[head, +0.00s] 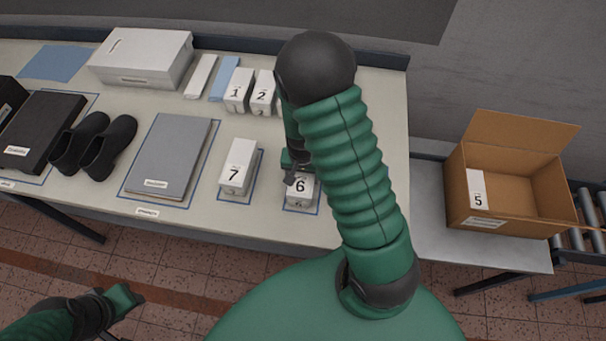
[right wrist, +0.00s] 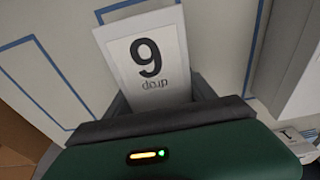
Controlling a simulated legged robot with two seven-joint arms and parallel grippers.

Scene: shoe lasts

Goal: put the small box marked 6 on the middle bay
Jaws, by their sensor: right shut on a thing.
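The small white box marked 6 (head: 300,190) is at the table's right part, over a blue-outlined rectangle. My right gripper (head: 292,168) is shut on it from behind, partly hidden by my arm. In the right wrist view the box (right wrist: 150,60) shows its number upside down, between the fingers of my gripper (right wrist: 155,108). I cannot tell if the box touches the table. Several blue outlines mark bays; which one is the middle bay is not clear. My left gripper (head: 125,298) hangs at the lower left, apart from the table; its opening is unclear.
Box 7 (head: 238,166) stands just left of box 6. Boxes 1 (head: 238,90) and 2 (head: 262,92) stand behind. A grey flat box (head: 168,155), black shoes (head: 108,147) and a white carton (head: 142,57) lie left.

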